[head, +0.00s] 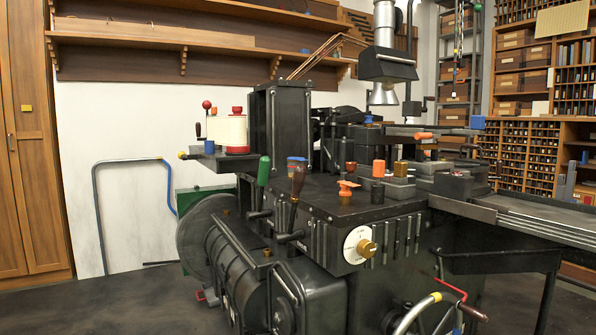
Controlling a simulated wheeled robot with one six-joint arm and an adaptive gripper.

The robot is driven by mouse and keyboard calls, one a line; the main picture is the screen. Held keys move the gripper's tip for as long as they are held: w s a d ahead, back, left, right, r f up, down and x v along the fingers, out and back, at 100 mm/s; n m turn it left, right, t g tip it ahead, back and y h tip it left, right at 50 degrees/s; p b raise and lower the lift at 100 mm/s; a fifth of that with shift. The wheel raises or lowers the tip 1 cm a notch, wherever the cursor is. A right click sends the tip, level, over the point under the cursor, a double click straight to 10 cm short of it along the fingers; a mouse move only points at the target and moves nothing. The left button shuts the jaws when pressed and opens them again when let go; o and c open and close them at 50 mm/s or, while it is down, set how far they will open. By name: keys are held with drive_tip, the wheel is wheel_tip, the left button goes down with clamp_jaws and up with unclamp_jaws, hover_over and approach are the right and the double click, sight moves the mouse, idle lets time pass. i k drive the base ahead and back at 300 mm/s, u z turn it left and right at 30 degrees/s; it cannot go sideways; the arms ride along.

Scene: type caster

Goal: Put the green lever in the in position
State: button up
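The green lever (264,171) is on the left front part of the black type caster (330,205). Its green grip points up and its dark stem runs down to a horizontal shaft at the machine's side. It stands close to upright. I cannot tell from this view which position it is in. A second lever with a dark brown grip (298,180) stands just right of it, nearer to me and leaning slightly. My gripper is not in view.
A round white dial with a brass knob (366,248) is on the machine's front. A handwheel (430,318) is at the bottom right. Orange knobs (378,168) stand on the top. A long metal table (540,215) juts right. Dark floor (110,305) is open at the left.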

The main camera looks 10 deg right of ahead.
sight(264, 162)
drive_tip(key=z, duration=1.15)
drive_tip(key=i, duration=0.95)
drive_tip(key=u, duration=1.85)
